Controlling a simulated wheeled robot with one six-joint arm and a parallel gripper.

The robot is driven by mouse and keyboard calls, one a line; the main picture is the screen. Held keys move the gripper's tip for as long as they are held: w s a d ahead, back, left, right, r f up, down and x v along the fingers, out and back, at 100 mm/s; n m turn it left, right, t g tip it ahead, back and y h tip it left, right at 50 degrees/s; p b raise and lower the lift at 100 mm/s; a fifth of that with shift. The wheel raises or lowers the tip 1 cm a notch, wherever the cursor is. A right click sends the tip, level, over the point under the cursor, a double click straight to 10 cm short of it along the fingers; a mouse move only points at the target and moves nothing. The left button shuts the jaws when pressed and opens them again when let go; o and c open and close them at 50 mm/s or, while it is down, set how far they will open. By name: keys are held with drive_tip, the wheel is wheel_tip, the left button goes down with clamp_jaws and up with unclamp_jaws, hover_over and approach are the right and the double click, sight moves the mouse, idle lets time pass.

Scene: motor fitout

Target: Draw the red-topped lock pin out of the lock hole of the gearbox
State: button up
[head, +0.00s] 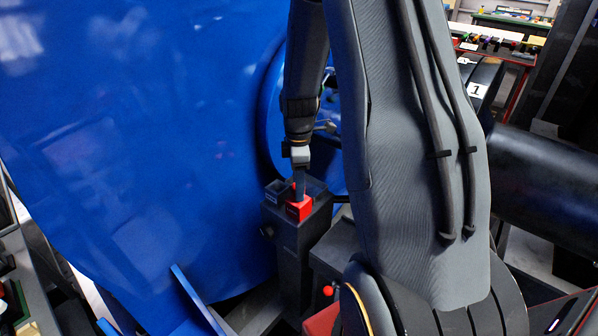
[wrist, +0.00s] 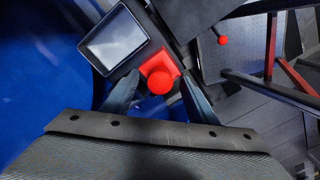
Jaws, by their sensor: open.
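The red-topped lock pin shows as a round red knob (wrist: 160,80) in the wrist view. It stands over a red square block (wrist: 162,63), which also shows in the head view (head: 299,210) on top of the dark upright gearbox housing (head: 290,245). My gripper (wrist: 158,84) is open, with one dark finger on each side of the knob. No firm contact is visible. In the head view my gripper (head: 300,187) points down at the block. The pin's shank and the lock hole are hidden.
A large blue motor body (head: 130,150) fills the left, close to my gripper. A grey-screened box (wrist: 116,38) sits beside the knob. A second small red ball (head: 328,291) stands lower on the right, also in the wrist view (wrist: 223,40). A dark cylinder (head: 550,190) lies right.

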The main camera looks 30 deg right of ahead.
drive_tip(key=shift+f, duration=0.75)
drive_tip(key=c, duration=1.3)
drive_tip(key=shift+o, duration=0.2)
drive_tip(key=shift+r, duration=0.2)
drive_tip(key=shift+r+p, duration=2.55)
drive_tip(key=shift+r, duration=0.4)
